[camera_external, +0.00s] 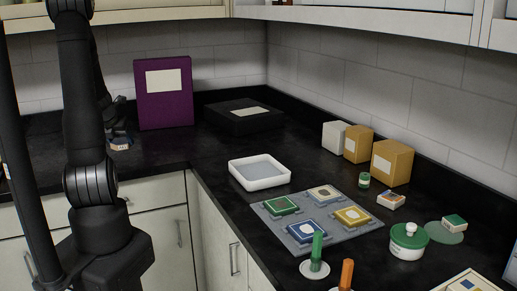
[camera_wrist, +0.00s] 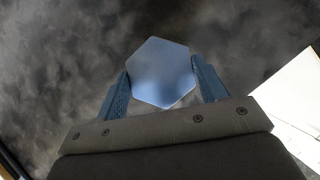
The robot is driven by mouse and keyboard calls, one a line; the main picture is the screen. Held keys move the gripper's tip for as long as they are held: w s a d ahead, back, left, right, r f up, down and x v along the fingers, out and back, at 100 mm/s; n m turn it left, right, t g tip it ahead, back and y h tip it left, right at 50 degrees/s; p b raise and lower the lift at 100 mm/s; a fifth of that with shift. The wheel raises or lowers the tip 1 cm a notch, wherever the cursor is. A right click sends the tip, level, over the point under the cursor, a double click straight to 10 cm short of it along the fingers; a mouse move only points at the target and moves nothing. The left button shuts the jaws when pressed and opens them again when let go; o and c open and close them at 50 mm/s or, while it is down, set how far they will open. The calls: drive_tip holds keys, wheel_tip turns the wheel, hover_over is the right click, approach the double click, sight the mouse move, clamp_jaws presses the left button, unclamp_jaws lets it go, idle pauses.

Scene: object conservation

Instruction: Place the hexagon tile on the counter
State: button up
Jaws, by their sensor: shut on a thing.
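The hexagon tile (camera_wrist: 162,78) is a flat, smooth blue-grey plate in the wrist view. My gripper (camera_wrist: 160,68) is shut on it, with one blue finger at its left edge and one at its right edge. The dark, mottled counter (camera_wrist: 60,50) fills the view behind the tile; I cannot tell the gap between them. In the external view my gripper (camera_external: 119,132) is low over the left stretch of counter (camera_external: 165,148), partly hidden by my arm. A small pale and orange thing (camera_external: 120,144) shows at its tips, too small to identify.
A purple box (camera_external: 164,92) and a flat black box (camera_external: 243,117) stand right of my gripper. A white tray (camera_external: 259,172), a grey board (camera_external: 322,247) with several coloured tiles, boxes (camera_external: 391,162) and a green-lidded pot (camera_external: 408,241) occupy the right counter. Counter before the purple box is clear.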

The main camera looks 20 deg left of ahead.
sight(137, 132)
drive_tip(key=shift+f, duration=2.25)
drive_tip(key=shift+f, duration=0.15)
drive_tip(key=o, duration=1.1)
drive_tip(key=shift+s+r, duration=0.1)
drive_tip(key=shift+r, duration=0.35)
drive_tip(key=v, duration=1.1)
drive_tip(key=shift+s+d+r, duration=0.1)
drive_tip(key=shift+s+r, duration=0.05)
